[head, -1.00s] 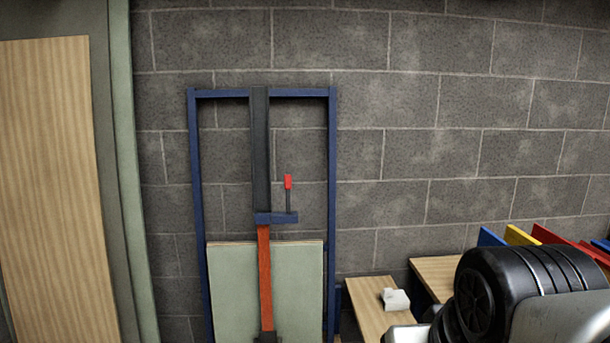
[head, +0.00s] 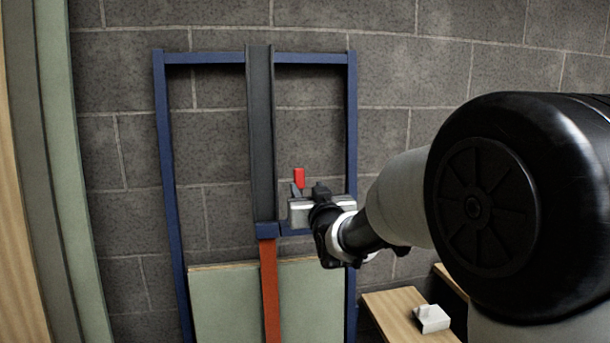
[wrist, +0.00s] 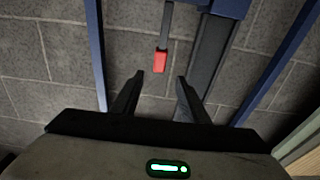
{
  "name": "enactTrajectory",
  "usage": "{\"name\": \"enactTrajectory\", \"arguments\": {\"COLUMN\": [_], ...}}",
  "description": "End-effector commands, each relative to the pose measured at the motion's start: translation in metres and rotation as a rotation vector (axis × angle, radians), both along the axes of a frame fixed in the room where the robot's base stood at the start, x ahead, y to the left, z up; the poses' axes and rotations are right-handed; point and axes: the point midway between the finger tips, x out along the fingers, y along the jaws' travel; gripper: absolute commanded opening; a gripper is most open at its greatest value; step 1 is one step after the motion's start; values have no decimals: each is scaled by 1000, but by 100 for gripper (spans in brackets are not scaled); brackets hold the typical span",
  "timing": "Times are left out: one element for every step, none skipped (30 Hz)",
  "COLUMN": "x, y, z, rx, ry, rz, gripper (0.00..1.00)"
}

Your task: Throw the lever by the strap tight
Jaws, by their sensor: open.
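The lever has a red handle tip (head: 299,178) on a dark stem and stands upright beside the dark vertical post of a blue frame (head: 353,120). In the wrist view the lever's red tip (wrist: 160,62) lies just beyond the fingertips, roughly between them. My gripper (wrist: 160,76) is open and empty, with the lever tip not visibly touched. In the head view my gripper (head: 298,192) is in front of the lever's lower stem and hides part of it.
Pale green panels (head: 225,305) stand inside the lower frame. A wooden surface (head: 390,312) with a small white block (head: 431,318) is at lower right. A grey block wall (head: 400,75) is behind. My arm fills the right side.

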Motion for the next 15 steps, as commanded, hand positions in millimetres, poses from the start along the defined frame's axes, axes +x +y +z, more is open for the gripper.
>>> {"name": "enactTrajectory", "arguments": {"x": [8,12,20,26,32,41,47,53,62,68,75,83,89,96,104], "y": [2,4,6,8,9,12,14,16,18,20,22,24,26,28,30], "z": [0,0,-1,-1,-1,-1,-1,-1,-1,-1,-1,-1,-1,-1,-1], "rx": [0,0,-1,-2,-2,-2,-2,-2,-2,-2,-3,-3,-2,-2,-2], "ry": [1,1,1,2,3,2,1,1,1,1,2,2,2,3,3], "rz": [0,0,0,0,0,1,1,1,1,1,1,0,0,0,0], "gripper": [41,41,41,41,41,41,41,41,41,41,41,41,41,41,41]}}
